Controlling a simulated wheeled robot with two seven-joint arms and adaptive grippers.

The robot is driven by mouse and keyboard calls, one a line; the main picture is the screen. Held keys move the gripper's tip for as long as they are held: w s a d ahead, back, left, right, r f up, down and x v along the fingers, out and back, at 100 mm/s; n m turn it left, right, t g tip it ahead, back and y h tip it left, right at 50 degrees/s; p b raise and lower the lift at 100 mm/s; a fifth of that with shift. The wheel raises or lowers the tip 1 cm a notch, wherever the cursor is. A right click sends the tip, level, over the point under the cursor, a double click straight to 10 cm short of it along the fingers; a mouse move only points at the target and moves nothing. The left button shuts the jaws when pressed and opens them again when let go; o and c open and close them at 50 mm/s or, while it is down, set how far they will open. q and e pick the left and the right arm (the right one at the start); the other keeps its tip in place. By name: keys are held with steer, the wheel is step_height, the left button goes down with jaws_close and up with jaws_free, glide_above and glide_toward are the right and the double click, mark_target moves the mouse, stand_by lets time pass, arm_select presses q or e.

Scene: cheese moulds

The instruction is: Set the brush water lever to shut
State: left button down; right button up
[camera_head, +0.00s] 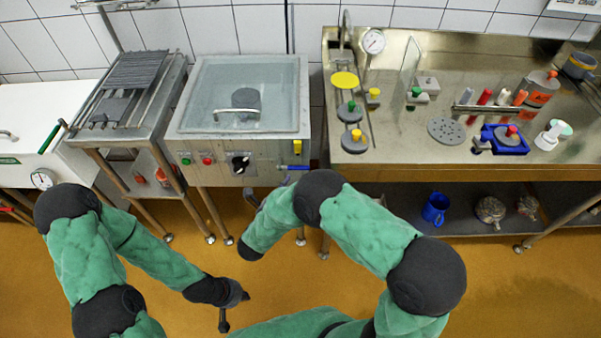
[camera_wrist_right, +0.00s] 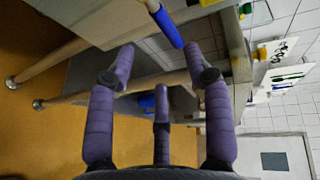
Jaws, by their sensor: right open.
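The brush water lever is the blue handle (camera_head: 292,168) at the lower right of the sink unit's front (camera_head: 235,180). It lies about level, pointing right. In the right wrist view the blue lever (camera_wrist_right: 168,27) shows just beyond the fingertips, on a pale metal fitting. My right gripper (camera_wrist_right: 160,60) is open and empty, its fingers apart around the line to the lever and not visibly touching it. In the head view it is partly hidden behind my right forearm (camera_head: 268,192). My left gripper (camera_head: 233,308) hangs low over the floor, its fingers apart, holding nothing.
A black knob (camera_head: 240,163), red and green buttons and a yellow piece (camera_head: 297,147) sit on the same front. The floor in front is clear.

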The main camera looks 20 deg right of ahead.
mark_target(300, 169)
steer(key=shift+m+h, duration=0.3)
steer(key=shift+r+b+x, duration=0.1)
steer(key=shift+b+x, duration=0.7)
steer(key=shift+x, duration=1.8)
steer(key=shift+r+b+x, duration=0.15)
steer(key=shift+b+x, duration=0.6)
steer(key=shift+x, duration=1.8)
steer(key=shift+d, duration=0.1)
jaws_close()
